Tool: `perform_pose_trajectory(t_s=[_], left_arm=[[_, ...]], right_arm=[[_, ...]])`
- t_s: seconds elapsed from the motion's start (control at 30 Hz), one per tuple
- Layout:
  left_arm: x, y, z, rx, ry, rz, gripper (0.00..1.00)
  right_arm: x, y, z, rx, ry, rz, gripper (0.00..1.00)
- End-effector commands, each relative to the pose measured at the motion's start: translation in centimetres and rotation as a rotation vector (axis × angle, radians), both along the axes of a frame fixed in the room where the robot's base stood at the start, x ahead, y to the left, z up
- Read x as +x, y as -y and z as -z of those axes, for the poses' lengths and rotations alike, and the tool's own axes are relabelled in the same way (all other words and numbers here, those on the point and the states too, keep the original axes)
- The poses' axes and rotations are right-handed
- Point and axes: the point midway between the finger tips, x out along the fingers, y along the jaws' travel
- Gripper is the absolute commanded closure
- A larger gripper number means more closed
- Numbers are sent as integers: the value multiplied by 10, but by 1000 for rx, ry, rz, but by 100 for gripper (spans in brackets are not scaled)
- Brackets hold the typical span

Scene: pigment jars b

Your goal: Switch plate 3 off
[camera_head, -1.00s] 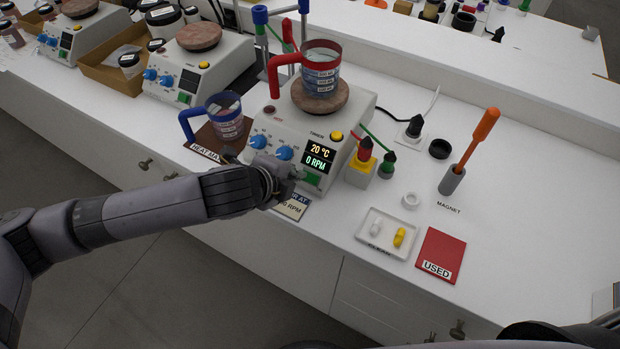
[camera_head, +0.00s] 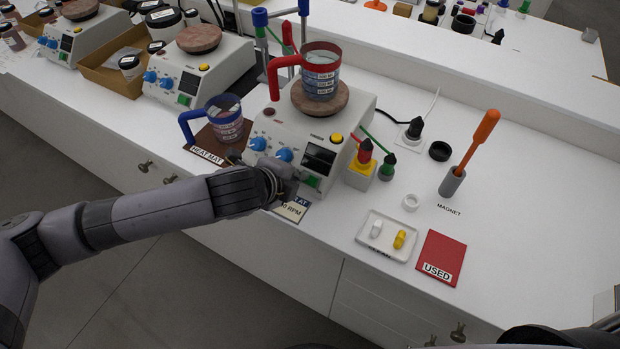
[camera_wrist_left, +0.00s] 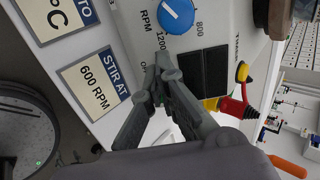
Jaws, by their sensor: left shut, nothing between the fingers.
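Hotplate 3, which I take to be the nearest white hotplate (camera_head: 298,127), has a round brown top, two blue knobs (camera_head: 284,154) and a yellow button (camera_head: 336,138). Its display (camera_head: 318,158) is dark. A green switch (camera_head: 312,181) sits below the display at the front. My left gripper (camera_head: 296,177) is shut and empty at the front panel, just left of the green switch. In the left wrist view its closed fingertips (camera_wrist_left: 163,64) are close to the panel, beside a blue knob (camera_wrist_left: 176,15) and the dark display (camera_wrist_left: 214,72). Contact cannot be told.
A red-handled beaker (camera_head: 320,72) stands on the hotplate. A blue-handled beaker (camera_head: 225,120) stands on the heat mat to the left. A white tray (camera_head: 374,251) lies in front right.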

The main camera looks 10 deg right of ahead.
Motion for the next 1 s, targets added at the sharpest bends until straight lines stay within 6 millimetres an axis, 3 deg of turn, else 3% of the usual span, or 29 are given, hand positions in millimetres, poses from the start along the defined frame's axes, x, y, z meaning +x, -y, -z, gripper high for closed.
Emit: perform_pose_trajectory(t_s=[0.5, 0.73, 1.0], left_arm=[[-22, -16, -30, 1, -2, -1, 100], [-29, -22, -35, 0, 0, -1, 100], [-59, -44, -72, -1, 2, 1, 100]], right_arm=[[0, 1, -42, -2, -1, 0, 50], [-1, 6, -40, -7, -2, -2, 50], [-1, 4, -40, -4, -1, -2, 50]])
